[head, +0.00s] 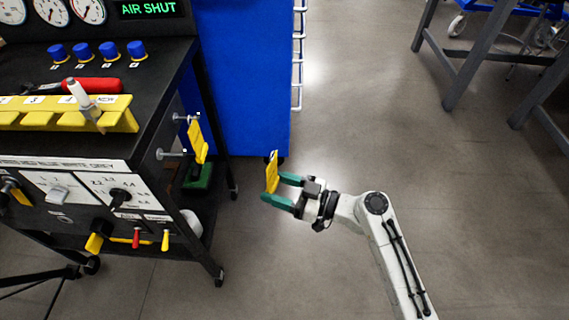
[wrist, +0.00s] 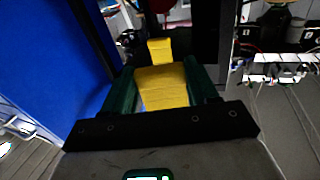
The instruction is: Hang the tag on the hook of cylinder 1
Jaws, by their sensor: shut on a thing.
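My gripper (head: 272,188) has green fingers shut on a yellow tag (head: 271,172). It holds the tag upright in open air, to the right of the black stand and in front of the blue cabinet. In the wrist view the tag (wrist: 162,85) sits between both fingers of my gripper (wrist: 165,85), its narrow end pointing away. Two metal pegs, an upper one (head: 181,117) and a lower one (head: 168,154), stick out from the stand's right side, apart from my gripper. Another yellow tag (head: 197,140) hangs by them. I cannot read which hook belongs to cylinder 1.
The black stand (head: 150,90) carries gauges, blue knobs (head: 109,50) and a numbered yellow rack (head: 40,113) with a white-handled tool. The blue cabinet (head: 240,80) stands behind. Grey-legged tables (head: 475,60) are at the upper right. Floor around my arm is clear.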

